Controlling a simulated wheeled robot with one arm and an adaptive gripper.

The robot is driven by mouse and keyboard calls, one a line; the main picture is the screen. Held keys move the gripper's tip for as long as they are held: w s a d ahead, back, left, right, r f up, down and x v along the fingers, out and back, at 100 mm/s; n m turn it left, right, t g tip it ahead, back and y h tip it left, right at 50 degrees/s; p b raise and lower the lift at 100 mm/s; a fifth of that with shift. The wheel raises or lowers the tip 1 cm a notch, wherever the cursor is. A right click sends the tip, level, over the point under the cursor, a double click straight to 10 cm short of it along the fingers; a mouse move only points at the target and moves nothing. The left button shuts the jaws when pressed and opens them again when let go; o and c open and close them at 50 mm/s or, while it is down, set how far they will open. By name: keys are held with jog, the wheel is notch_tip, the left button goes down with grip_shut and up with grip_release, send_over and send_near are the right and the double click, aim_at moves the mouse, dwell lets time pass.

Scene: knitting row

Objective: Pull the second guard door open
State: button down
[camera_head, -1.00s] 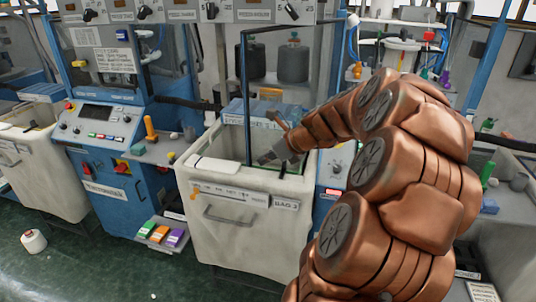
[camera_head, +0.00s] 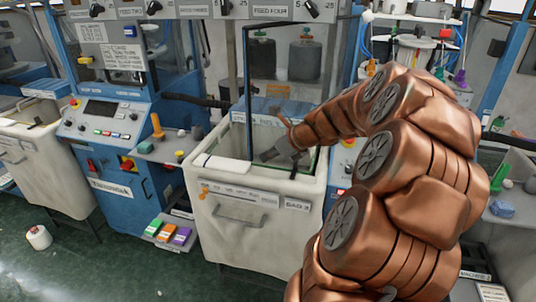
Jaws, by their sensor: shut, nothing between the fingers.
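A tall guard door with a thin dark frame (camera_head: 247,90) and a clear pane stands above the white bag bin marked BAG 3 (camera_head: 232,222). Its left upright comes down over the bin's back part, and it looks swung somewhat out from the machine. Its lower edge is partly hidden by my arm. My gripper (camera_head: 268,155) is shut and empty. It points down and left over the bin's opening, close to the door's lower left part; I cannot tell whether it touches the frame. Another clear guard door (camera_head: 112,48) is on the left machine.
A blue control console (camera_head: 103,120) stands left of the bin, with a small shelf holding an orange cone (camera_head: 157,126). Coloured boxes (camera_head: 167,232) sit low beside the bin. A yarn cone (camera_head: 38,238) is on the green floor, which is otherwise clear at front left.

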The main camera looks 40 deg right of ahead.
jog(key=s+r+b, duration=0.2)
jog(key=s+r, duration=0.5)
jog(key=s, duration=0.4)
jog(key=shift+a+b, duration=0.3)
jog(key=s+a+f+n+g+y, duration=0.1)
jog(key=a+f+n+g, duration=0.25)
jog(key=a+n, duration=0.6)
jog(key=s+a+f+n+g+y, duration=0.1)
jog(key=a+f+n+g, duration=0.4)
jog(key=a, duration=0.8)
jog(key=s+a+f+n+g+h, duration=0.1)
jog(key=s+a+f+n+h, duration=0.1)
jog(key=s+n, duration=0.5)
jog(key=s+a+f+n+g+h, duration=0.1)
jog(key=s+a+f+n, duration=0.3)
jog(key=s+n, duration=0.4)
jog(key=a+n+h, duration=0.1)
jog(key=n, duration=0.3)
jog(key=shift+a, duration=0.2)
jog(key=shift+a+g, duration=0.1)
jog(key=shift+g, duration=0.15)
